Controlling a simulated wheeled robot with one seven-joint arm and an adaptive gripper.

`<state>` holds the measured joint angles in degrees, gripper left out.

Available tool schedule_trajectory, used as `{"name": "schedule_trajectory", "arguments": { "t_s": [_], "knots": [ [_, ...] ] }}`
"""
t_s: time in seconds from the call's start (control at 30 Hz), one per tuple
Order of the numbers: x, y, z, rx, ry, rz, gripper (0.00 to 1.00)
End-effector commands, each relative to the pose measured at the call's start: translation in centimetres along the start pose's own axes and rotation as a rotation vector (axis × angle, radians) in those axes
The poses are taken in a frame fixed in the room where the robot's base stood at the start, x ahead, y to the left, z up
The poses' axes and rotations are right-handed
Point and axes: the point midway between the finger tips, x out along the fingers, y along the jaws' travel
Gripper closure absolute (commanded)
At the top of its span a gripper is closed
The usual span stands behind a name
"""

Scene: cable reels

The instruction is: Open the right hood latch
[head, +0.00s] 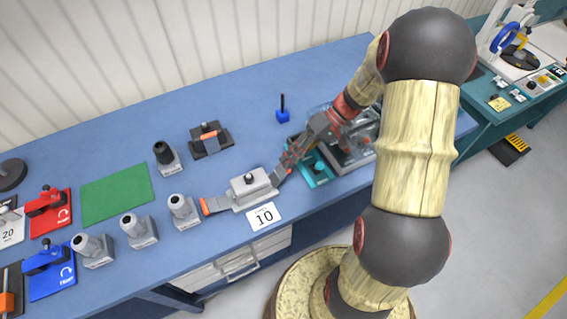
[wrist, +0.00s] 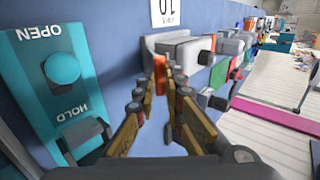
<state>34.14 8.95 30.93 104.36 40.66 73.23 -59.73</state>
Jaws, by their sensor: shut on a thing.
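The grey hood (head: 252,189) sits on the blue bench behind a card reading 10. Its left latch (head: 218,204) reaches out to the left with an orange tip. The right latch (head: 281,174) slopes out from the hood's right side towards my gripper (head: 288,163). In the wrist view, the hood (wrist: 180,47) is straight ahead, and the right latch's orange tip (wrist: 160,72) is between the fingertips of my gripper (wrist: 160,85). The fingers are closed on it and hide part of the latch.
A teal plate (wrist: 30,75) marked OPEN and HOLD, with a round button (wrist: 62,67), lies close beside my gripper. A clear-covered machine (head: 352,150) stands to the right. Grey cylindrical fittings (head: 183,209) stand left of the hood. The bench behind the hood is mostly clear.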

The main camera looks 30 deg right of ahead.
Motion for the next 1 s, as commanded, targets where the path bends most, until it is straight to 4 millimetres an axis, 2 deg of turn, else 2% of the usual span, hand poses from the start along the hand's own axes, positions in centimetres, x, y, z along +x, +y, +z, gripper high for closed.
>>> {"name": "schedule_trajectory", "arguments": {
  "t_s": [0.07, 0.4, 1.0],
  "knots": [
    [0.0, 1.1, 0.0, 0.004, 0.001, -0.062, 1.00],
    [-0.2, 2.9, 0.0, 0.000, -0.001, -0.049, 1.00],
    [0.0, 3.5, 0.1, 0.002, -0.005, -0.050, 1.00]
  ]
}}
